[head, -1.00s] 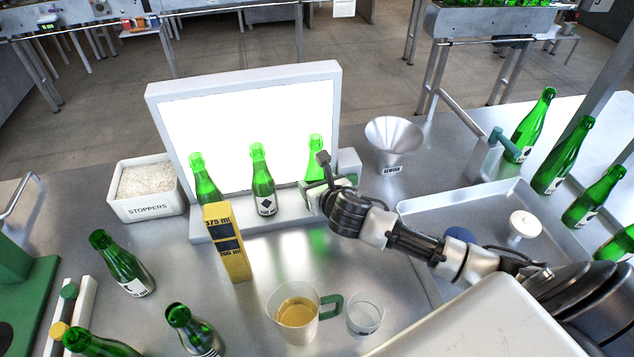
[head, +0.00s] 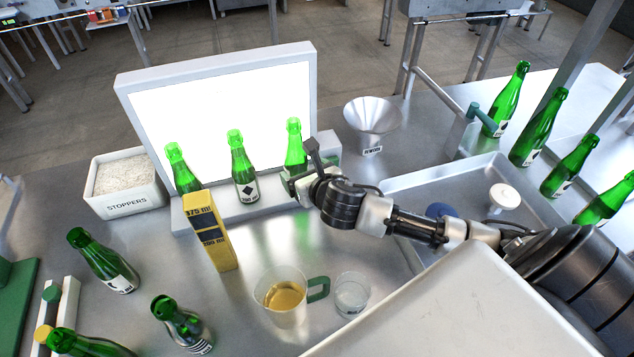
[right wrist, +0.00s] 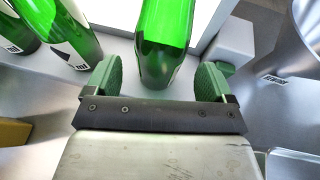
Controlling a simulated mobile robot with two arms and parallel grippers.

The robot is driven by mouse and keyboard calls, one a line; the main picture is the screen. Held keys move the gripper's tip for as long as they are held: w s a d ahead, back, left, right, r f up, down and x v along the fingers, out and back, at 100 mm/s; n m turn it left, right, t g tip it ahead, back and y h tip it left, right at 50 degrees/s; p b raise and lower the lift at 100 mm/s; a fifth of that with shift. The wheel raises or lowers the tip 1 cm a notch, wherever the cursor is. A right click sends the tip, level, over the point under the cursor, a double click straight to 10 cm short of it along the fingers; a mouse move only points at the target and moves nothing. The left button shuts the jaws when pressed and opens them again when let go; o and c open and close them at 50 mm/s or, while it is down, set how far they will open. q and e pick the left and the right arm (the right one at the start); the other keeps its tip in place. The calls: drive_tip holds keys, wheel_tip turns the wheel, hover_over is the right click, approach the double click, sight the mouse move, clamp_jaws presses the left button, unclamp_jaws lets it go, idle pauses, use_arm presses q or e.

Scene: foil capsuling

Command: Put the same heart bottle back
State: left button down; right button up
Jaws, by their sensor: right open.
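My right gripper (head: 297,182) is open at the right end of the light panel's ledge, in front of a green bottle (head: 294,146). In the right wrist view this bottle (right wrist: 165,45) stands between the two spread fingers (right wrist: 158,82), with a gap on each side. No label shows on it, so I cannot tell whether it is the heart bottle. A bottle with a black diamond label (head: 243,172) stands mid-ledge, and another green bottle (head: 183,172) stands left, partly behind a yellow block. I make out no heart mark anywhere. My left gripper is out of view.
The yellow gauge block (head: 210,235), a jug (head: 283,300) and a glass (head: 351,295) stand in front. A funnel (head: 371,125) and tray (head: 470,178) are right. Several bottles line the far right. Loose bottles (head: 103,262) and a stoppers box (head: 125,205) are left.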

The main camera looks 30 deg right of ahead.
drive_tip(key=v, duration=0.8)
drive_tip(key=shift+b, duration=0.35)
